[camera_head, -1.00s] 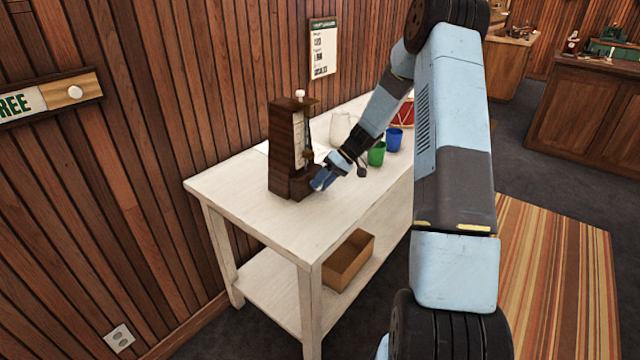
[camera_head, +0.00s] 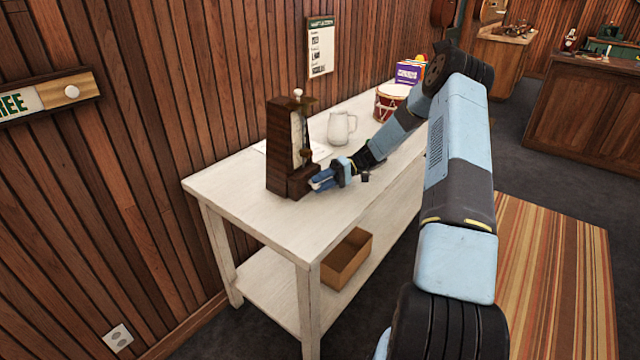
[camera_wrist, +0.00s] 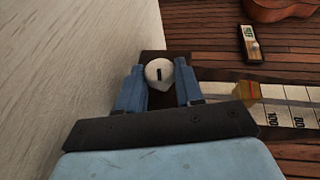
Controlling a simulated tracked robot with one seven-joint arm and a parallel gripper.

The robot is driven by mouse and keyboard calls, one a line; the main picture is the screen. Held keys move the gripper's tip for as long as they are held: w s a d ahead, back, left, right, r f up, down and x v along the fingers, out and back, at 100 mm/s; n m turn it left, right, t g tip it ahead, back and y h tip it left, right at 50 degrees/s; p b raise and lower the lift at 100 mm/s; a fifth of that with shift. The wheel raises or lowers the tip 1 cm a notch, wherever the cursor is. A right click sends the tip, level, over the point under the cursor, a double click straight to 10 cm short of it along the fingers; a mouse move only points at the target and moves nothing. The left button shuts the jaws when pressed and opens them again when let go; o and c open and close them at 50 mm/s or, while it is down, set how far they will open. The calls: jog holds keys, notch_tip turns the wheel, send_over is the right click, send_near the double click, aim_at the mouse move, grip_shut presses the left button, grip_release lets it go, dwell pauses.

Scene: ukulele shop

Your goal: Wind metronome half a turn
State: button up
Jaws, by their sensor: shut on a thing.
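The metronome (camera_head: 280,148) is a tall dark brown wooden box with a pale scale on its front. It stands upright on the white table (camera_head: 250,207), with a white knob on top. My gripper (camera_head: 317,186) is low at the metronome's front right. In the wrist view, my gripper (camera_wrist: 159,78) has its two blue fingers on either side of a round white knob (camera_wrist: 158,65), shut on it. A short dark mark shows on the knob's face. The numbered scale (camera_wrist: 284,110) and a yellowish weight (camera_wrist: 246,89) lie to the right there.
A purple box (camera_head: 408,72) stands at the far end. An open cardboard box (camera_head: 348,258) sits on the lower shelf. The near table top is clear.

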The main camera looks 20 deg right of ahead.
jog(key=shift+d+f, duration=0.1)
jog(key=shift+f, duration=0.05)
jog(key=o, duration=0.8)
jog(key=shift+c, duration=0.2)
jog(key=shift+o, duration=1.3)
jog(key=v, duration=1.3)
jog(key=shift+w+d, duration=0.15)
jog(key=shift+d, duration=0.25)
